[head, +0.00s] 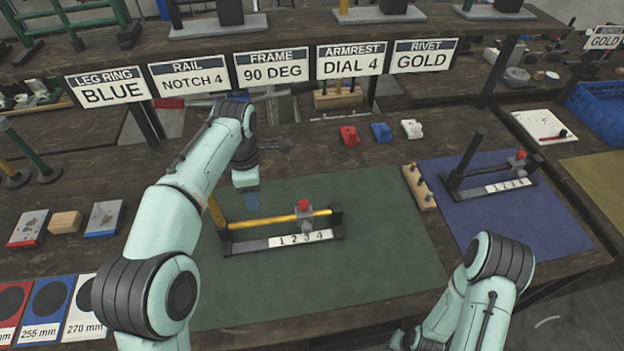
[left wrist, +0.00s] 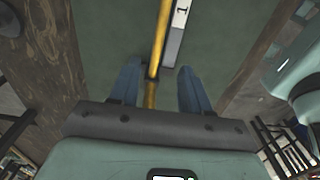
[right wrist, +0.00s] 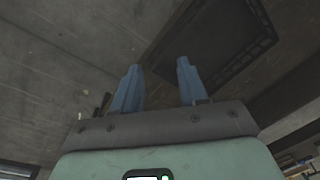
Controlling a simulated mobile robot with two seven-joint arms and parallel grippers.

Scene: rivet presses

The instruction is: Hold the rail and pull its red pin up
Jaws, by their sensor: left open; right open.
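A yellow rail (head: 275,220) lies across a black fixture on the green mat. A grey slider (head: 305,221) with a red pin (head: 304,204) on top sits near the right part of the rail, behind a white strip (head: 298,239) numbered 1 to 4. My left gripper (head: 250,200) is open above the rail's left part. In the left wrist view the rail (left wrist: 161,45) runs between its open fingers (left wrist: 154,75); I cannot tell if they touch it. My right gripper shows in the right wrist view (right wrist: 157,68), open and empty, away from the rail.
A second fixture with a red-topped slider (head: 518,160) stands on the blue mat (head: 490,205) at right. A wooden peg block (head: 420,187) lies between the mats. Red, blue and white small parts (head: 381,132) sit behind. Signs (head: 272,70) hang above. The front green mat is clear.

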